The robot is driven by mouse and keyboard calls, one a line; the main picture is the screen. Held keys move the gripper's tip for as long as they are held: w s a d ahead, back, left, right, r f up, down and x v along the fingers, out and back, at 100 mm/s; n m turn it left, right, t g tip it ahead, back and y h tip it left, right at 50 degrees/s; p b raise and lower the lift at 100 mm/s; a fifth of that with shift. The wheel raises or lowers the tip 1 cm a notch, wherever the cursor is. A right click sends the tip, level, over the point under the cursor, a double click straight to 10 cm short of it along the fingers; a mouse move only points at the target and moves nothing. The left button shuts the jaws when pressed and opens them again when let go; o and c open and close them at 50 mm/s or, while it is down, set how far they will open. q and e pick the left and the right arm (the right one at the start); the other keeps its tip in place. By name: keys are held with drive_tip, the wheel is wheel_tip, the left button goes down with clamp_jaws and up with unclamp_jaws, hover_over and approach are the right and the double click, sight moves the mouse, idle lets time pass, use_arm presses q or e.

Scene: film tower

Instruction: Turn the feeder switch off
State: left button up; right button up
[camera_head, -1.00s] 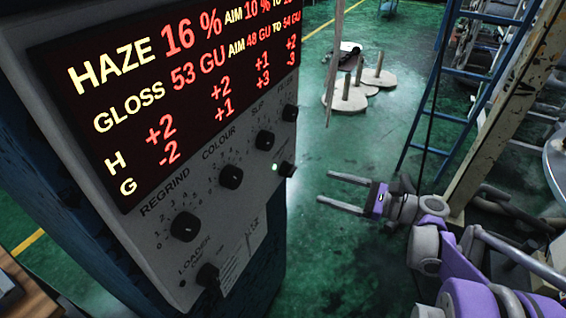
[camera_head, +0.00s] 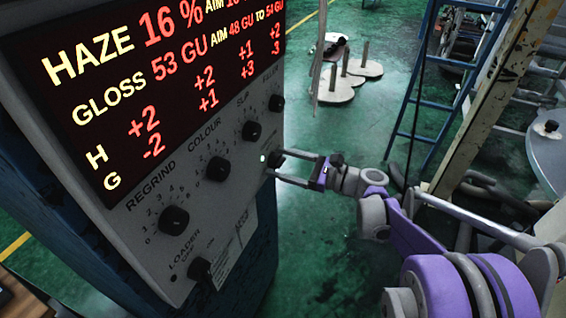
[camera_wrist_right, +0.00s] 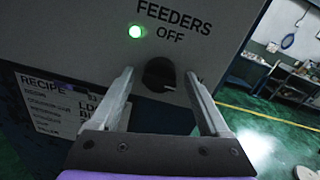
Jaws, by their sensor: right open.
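The feeder switch is a black rotary knob (camera_wrist_right: 159,75) on the grey panel, below the words FEEDERS and OFF in the right wrist view. A green lamp (camera_wrist_right: 135,32) glows to its upper left. In the head view the feeder knob (camera_head: 276,158) is at the panel's lower right edge, with the lit lamp beside it. My right gripper (camera_head: 293,168) is open, its fingers pointing at the panel. In the right wrist view my right gripper's fingers (camera_wrist_right: 160,80) stand on either side of the knob, apart from it. My left gripper is not in view.
The control panel's display (camera_head: 150,70) shows haze and gloss figures. Other knobs sit nearby: regrind (camera_head: 174,220), colour (camera_head: 218,169), slip (camera_head: 251,131) and loader (camera_head: 200,268). A blue ladder (camera_head: 425,100) stands behind my right arm. Green floor is open between.

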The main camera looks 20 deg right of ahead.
clamp_jaws()
idle(0.4)
drive_tip(key=shift+n, duration=0.4)
drive_tip(key=n+p, duration=0.1)
drive_tip(key=n, duration=0.2)
drive_tip(key=shift+r+n, duration=0.1)
drive_tip(key=shift+n, duration=0.2)
drive_tip(key=n+p, duration=0.1)
drive_tip(key=n, duration=0.3)
drive_tip(key=n+p, duration=0.1)
drive_tip(key=n, duration=0.3)
drive_tip(key=shift+r+n+h, duration=0.1)
drive_tip(key=shift+n+h, duration=0.3)
drive_tip(key=shift+n+p, duration=0.4)
drive_tip(key=shift+n, duration=1.7)
